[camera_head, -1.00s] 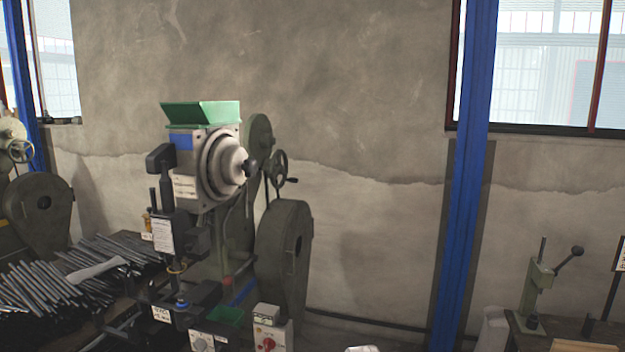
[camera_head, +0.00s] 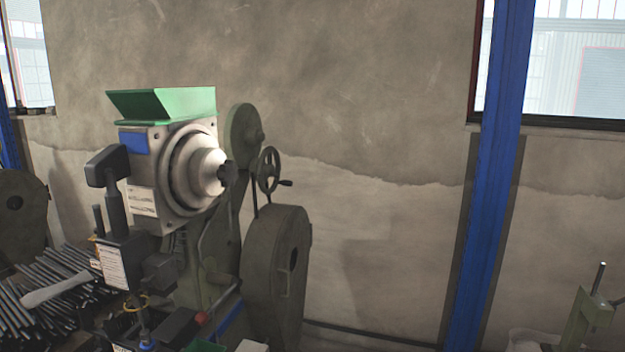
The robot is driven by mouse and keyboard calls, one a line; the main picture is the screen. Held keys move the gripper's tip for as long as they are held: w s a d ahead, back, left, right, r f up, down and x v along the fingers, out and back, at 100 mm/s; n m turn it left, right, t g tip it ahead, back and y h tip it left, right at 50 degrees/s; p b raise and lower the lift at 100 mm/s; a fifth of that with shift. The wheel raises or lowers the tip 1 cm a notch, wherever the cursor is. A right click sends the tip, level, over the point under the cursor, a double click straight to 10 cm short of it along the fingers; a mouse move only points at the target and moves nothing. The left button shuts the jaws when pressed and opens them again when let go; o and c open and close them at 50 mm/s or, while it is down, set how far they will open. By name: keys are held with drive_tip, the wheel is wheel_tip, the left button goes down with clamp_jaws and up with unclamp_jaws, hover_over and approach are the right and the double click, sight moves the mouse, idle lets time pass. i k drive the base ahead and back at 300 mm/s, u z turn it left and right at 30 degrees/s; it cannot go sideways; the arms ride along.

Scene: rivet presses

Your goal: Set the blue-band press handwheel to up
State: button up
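The press with a blue band (camera_head: 134,142) on its head stands left of centre. It has a green hopper (camera_head: 165,104) on top and a round metal hub on its front. Its dark handwheel (camera_head: 269,170) is on the right side, above the big grey-green wheel guard (camera_head: 277,270). The handwheel is spoked, with a small crank handle (camera_head: 286,183) sticking out to the right. My gripper is not in view.
A bundle of dark metal rods (camera_head: 50,305) lies at lower left. A blue pillar (camera_head: 492,180) stands on the right before the wall (camera_head: 385,240). A green hand press (camera_head: 587,318) shows at lower right. Part of another machine (camera_head: 20,215) is at the left edge.

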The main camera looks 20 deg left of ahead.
sight(264, 171)
drive_tip(key=i, duration=0.75)
drive_tip(key=u, duration=0.55)
drive_tip(key=i, duration=0.65)
drive_tip(key=u, duration=0.6)
